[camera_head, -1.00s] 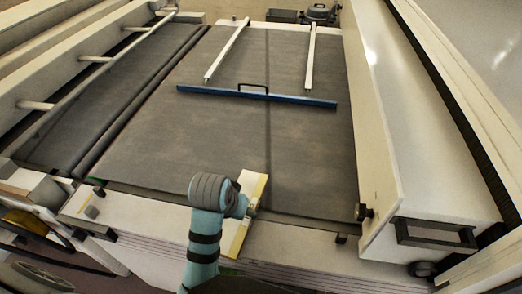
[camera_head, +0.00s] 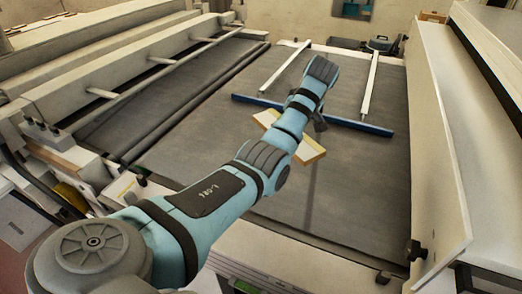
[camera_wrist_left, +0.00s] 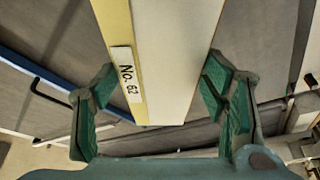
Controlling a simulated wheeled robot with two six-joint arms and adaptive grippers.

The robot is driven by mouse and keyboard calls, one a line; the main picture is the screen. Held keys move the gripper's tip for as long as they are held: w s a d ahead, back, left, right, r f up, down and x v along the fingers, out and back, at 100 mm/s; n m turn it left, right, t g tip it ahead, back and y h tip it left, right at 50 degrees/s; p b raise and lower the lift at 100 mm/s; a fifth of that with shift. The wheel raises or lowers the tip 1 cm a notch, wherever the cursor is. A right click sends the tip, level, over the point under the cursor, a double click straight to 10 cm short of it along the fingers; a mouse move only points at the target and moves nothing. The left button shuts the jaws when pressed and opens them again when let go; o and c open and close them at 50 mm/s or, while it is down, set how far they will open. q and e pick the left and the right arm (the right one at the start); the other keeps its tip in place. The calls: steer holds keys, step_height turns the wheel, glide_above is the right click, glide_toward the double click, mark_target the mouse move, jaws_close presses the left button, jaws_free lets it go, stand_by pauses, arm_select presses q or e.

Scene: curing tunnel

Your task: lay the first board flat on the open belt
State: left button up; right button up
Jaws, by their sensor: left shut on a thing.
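The board (camera_head: 310,151) is cream with a yellow edge. My left gripper (camera_head: 316,122) is shut on it, over the grey belt (camera_head: 350,185), on the near side of the blue bar (camera_head: 368,127). My arm hides the board's middle. In the left wrist view the board (camera_wrist_left: 175,60), with a "No. 62" label, lies between the green fingers of the gripper (camera_wrist_left: 160,85). I cannot tell whether the board touches the belt. My right gripper is not in view.
Two white rails (camera_head: 369,85) run back from the blue bar. A tall cream housing (camera_head: 435,140) borders the belt on the right. A roller and cream beams (camera_head: 150,75) line the left. The belt's near right part is bare.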

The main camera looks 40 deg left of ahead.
mark_target(262, 121)
arm_select(q)
steer(key=s+a+r+n+g+b, duration=0.1)
steer(key=s+a+r+n+g, duration=0.1)
steer(key=s+a+r+n, duration=0.35)
steer(key=shift+n+g, duration=0.3)
steer(key=shift+n, duration=0.25)
steer(key=f+b, duration=0.1)
steer(key=f, duration=0.5)
steer(key=w+f+b, duration=0.1)
steer(key=f+b, duration=0.1)
steer(key=f, duration=0.4)
steer(key=a+f+b, duration=0.1)
steer(key=f+b, duration=0.1)
steer(key=f, duration=0.4)
steer(key=shift+w, duration=0.3)
steer(key=shift+a, duration=0.1)
steer(key=shift+f, duration=0.1)
steer(key=o, duration=1.4)
steer(key=shift+c, duration=0.2)
steer(key=p+v, duration=0.1)
steer(key=v, duration=1.1)
